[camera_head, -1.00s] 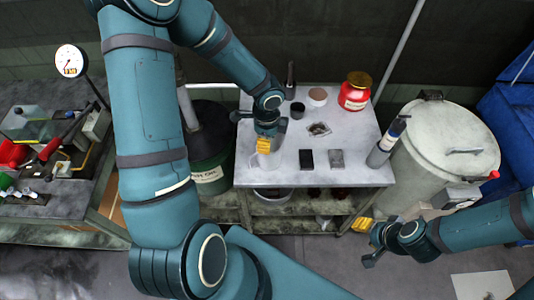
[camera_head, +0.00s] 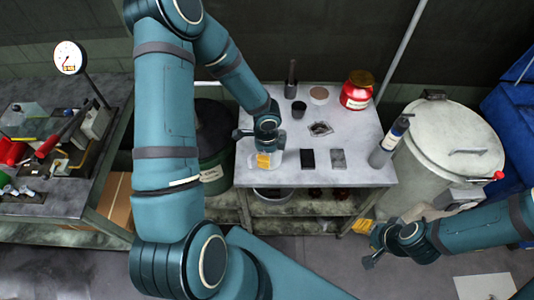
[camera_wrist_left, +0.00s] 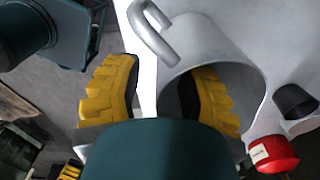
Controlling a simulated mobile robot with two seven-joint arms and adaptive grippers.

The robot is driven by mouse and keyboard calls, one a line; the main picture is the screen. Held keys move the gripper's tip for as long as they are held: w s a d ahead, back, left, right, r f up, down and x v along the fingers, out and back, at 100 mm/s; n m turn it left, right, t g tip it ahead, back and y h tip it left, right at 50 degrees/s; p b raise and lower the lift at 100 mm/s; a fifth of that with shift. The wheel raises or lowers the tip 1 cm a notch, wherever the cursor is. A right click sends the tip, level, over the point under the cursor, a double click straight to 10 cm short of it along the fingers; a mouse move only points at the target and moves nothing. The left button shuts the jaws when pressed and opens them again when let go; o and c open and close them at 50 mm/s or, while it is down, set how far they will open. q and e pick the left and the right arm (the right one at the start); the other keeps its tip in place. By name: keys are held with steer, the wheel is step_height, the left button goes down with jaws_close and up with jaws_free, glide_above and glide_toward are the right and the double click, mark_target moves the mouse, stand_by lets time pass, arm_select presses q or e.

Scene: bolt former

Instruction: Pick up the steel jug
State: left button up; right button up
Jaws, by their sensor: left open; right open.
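The steel jug (camera_wrist_left: 225,50) is a plain grey open vessel with a loop handle (camera_wrist_left: 155,30), seen large in the left wrist view. In the head view the jug (camera_head: 279,157) stands at the front left of the white table, partly hidden by my left gripper (camera_head: 263,160). In the wrist view my left gripper (camera_wrist_left: 162,97) is open. One yellow finger is inside the jug's mouth and the other is outside, with the near wall between them. Contact cannot be told. My right gripper (camera_head: 367,243) is open and empty, low at the table's front right.
A large lidded drum (camera_head: 450,145) stands at the right, a cluttered bench (camera_head: 62,205) at the left.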

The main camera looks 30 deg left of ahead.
arm_select(q)
jaws_close()
